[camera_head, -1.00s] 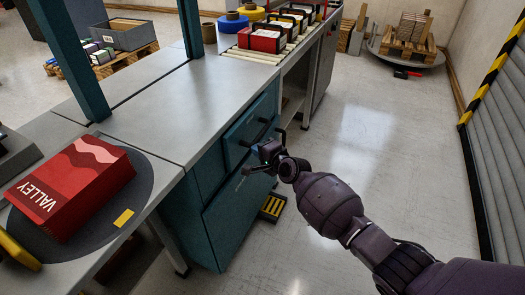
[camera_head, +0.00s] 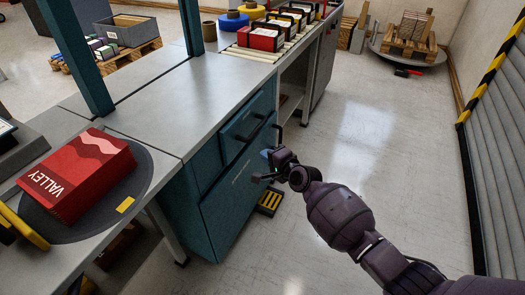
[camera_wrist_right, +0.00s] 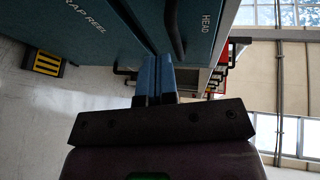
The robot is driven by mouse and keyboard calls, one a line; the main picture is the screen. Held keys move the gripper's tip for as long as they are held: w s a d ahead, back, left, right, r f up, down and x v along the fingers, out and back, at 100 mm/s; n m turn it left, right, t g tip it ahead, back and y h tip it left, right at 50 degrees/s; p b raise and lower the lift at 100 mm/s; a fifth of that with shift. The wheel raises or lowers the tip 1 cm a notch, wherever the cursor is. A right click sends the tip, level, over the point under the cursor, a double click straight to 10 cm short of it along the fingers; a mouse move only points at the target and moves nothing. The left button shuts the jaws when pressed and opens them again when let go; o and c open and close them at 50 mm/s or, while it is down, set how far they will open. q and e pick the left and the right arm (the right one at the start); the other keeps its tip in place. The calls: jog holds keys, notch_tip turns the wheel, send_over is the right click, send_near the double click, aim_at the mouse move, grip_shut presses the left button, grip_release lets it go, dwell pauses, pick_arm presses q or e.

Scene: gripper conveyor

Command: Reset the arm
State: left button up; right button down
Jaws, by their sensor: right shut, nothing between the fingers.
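My right gripper (camera_head: 264,166) is in front of the teal drawer cabinet (camera_head: 225,190), over the floor side of the workbench. Its blue fingers also show in the right wrist view (camera_wrist_right: 155,78), pressed together with nothing between them. The cabinet's black handles (camera_head: 247,135) are just beyond the gripper, and a handle also shows close by in the wrist view (camera_wrist_right: 174,30). I cannot tell whether the gripper touches the cabinet. My left gripper is not in view.
A red VALLEY box (camera_head: 78,175) lies on a dark round plate (camera_head: 145,180) on the bench. The bench top (camera_head: 170,100) is bare in the middle. A yellow-striped block (camera_head: 269,202) is on the floor by the cabinet.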

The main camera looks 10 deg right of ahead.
jog(key=p+v, duration=0.1)
jog(key=v, duration=0.5)
jog(key=shift+s, duration=0.2)
jog(key=shift+d, duration=0.15)
